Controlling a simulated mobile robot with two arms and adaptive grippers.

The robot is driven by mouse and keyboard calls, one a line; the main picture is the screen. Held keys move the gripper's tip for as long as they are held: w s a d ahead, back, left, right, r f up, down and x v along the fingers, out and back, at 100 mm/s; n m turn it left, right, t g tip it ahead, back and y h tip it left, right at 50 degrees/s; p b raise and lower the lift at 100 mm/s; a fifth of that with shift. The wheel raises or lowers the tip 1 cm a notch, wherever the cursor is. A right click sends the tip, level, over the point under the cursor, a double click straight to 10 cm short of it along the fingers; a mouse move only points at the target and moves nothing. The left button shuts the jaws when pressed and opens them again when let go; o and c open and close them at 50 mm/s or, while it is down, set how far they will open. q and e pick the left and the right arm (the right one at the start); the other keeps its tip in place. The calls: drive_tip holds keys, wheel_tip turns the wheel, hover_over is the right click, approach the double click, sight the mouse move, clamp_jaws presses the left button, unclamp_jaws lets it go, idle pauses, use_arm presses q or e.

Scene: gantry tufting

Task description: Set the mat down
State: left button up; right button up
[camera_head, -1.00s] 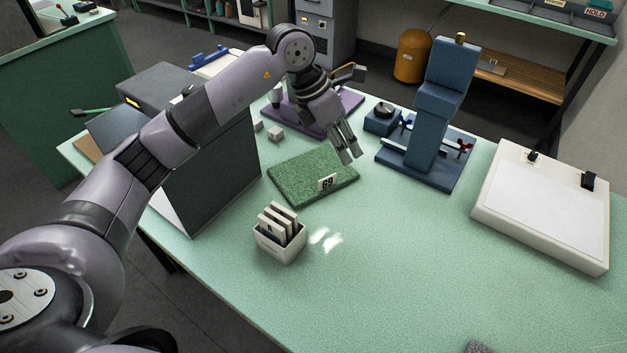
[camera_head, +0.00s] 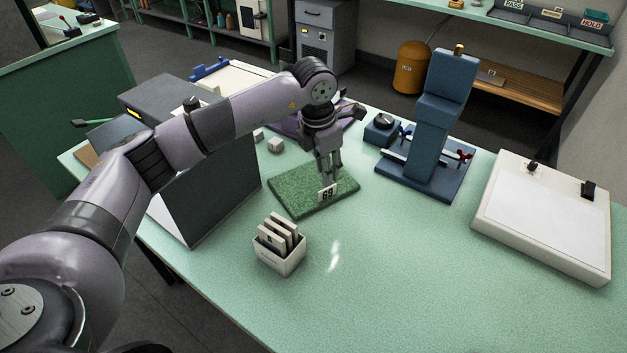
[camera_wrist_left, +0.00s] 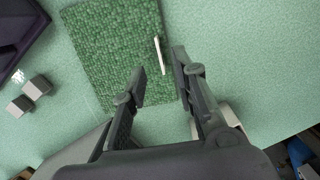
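The green textured mat (camera_head: 292,190) lies flat on the pale green table in the head view. It also fills the upper left of the left wrist view (camera_wrist_left: 105,45). A small white tag (camera_head: 327,193) reading 69 stands at its front right part. The tag shows edge-on in the wrist view (camera_wrist_left: 159,55). My left gripper (camera_head: 328,180) points down over the mat's right part, just behind the tag. In the wrist view its two fingers (camera_wrist_left: 158,75) are apart with nothing gripped between them. Whether the fingertips touch the mat is unclear. My right gripper is not in view.
A white box of cards (camera_head: 279,262) stands in front of the mat. A blue press-like fixture (camera_head: 440,125) stands behind right, a white panel (camera_head: 545,215) at far right. A large grey case (camera_head: 215,180) is left. The table's front middle is clear.

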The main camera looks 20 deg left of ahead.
sight(302, 191)
use_arm(q)
drive_tip(key=shift+f, duration=0.55)
drive_tip(key=shift+f+p, duration=0.35)
drive_tip(key=shift+p, duration=0.1)
wheel_tip(302, 191, down, 4)
drive_tip(key=shift+w+r+p, duration=0.15)
drive_tip(key=shift+p, duration=0.6)
drive_tip(key=shift+w+d+f, duration=0.1)
drive_tip(key=shift+f, duration=0.3)
clamp_jaws()
